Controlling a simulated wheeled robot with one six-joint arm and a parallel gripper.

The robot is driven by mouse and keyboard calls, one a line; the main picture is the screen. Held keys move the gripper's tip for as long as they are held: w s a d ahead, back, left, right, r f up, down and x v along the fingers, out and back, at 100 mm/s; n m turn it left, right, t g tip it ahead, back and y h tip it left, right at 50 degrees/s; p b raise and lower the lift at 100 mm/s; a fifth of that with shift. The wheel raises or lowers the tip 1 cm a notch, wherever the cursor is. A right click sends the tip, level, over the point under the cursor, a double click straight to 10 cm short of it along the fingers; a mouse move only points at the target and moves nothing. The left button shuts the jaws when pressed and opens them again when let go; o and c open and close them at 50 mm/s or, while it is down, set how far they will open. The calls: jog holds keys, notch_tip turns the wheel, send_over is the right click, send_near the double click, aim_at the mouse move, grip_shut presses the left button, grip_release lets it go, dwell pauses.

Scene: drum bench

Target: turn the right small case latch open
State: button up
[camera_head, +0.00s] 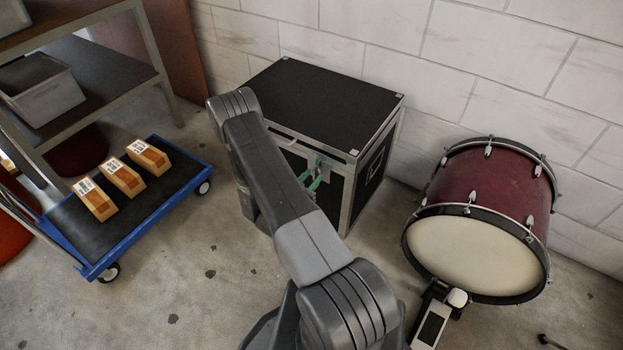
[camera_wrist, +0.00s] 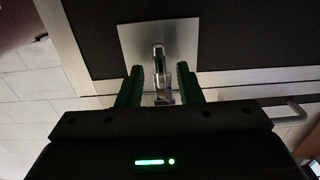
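The black case (camera_head: 325,100) with metal edges stands against the wall. In the wrist view its latch (camera_wrist: 158,55) is a small metal tab on a square silver plate (camera_wrist: 182,38) at the lid seam. My gripper (camera_wrist: 159,76) has its two green fingers on either side of the latch, with a gap visible on both sides. In the head view my gripper (camera_head: 315,176) is at the case's front face, with its green fingers partly showing. My arm hides the left part of that face, and the latch is too small to make out there.
A red bass drum (camera_head: 492,190) with a pedal (camera_head: 432,322) lies to the right of the case. A blue-edged cart (camera_head: 150,205) with three orange boxes and a shelf (camera_head: 110,75) are at the left. A metal handle (camera_wrist: 290,112) shows at right in the wrist view.

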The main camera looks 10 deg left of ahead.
jog(key=shift+w, duration=0.2)
grip_shut()
